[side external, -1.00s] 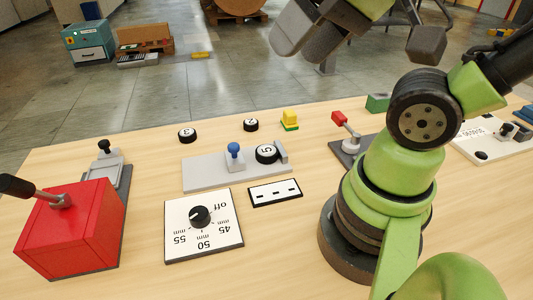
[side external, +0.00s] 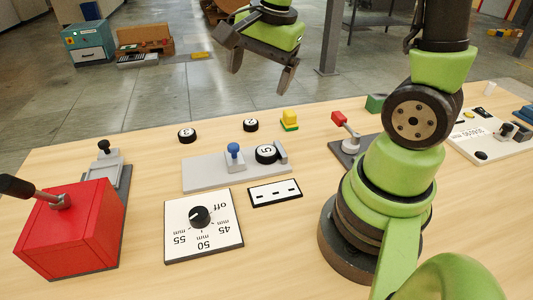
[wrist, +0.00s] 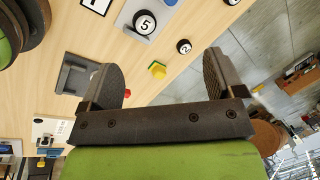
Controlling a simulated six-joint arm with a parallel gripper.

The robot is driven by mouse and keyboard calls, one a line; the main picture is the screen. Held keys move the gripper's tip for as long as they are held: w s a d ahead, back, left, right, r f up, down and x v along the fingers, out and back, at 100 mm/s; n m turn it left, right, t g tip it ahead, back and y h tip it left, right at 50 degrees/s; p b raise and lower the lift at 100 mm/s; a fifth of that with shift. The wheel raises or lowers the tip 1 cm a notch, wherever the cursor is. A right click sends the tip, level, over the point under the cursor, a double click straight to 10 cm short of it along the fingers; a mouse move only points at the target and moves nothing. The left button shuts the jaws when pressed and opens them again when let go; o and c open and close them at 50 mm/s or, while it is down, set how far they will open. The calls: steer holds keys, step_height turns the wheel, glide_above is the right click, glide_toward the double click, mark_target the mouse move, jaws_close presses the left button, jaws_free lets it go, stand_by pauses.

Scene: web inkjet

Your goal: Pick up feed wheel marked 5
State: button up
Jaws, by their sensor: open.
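The feed wheel marked 5 (side external: 267,153) is a black disc with a white face. It sits at the right end of a grey plate (side external: 205,176), between a blue-knobbed clamp (side external: 234,153) and a small grey block. The wheel also shows in the wrist view (wrist: 145,23), near the top. My gripper (side external: 261,77) is open and empty, high above the far edge of the table and well apart from the wheel. In the wrist view both fingers (wrist: 166,78) are spread with nothing between them.
Two other wheels (side external: 187,135) and (side external: 251,125) lie behind the plate. A yellow-green block (side external: 290,119), a red-handled lever (side external: 345,133), a dial panel (side external: 204,226) and a red box (side external: 72,228) stand around. A slotted white card (side external: 275,192) lies in front of the plate.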

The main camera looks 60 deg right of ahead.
steer(key=w+d+f+m+g, duration=0.25)
steer(key=d+f+m, duration=0.25)
steer(key=f+m, duration=0.45)
steer(key=n, duration=0.1)
glide_above(266, 150)
steer(key=shift+g, duration=0.25)
step_height(266, 150, down, 6)
steer(key=shift+s+f, duration=0.1)
steer(key=shift+f, duration=2.95)
steer(key=c, duration=1.2)
steer(key=shift+o, duration=0.2)
steer(key=shift+r, duration=0.1)
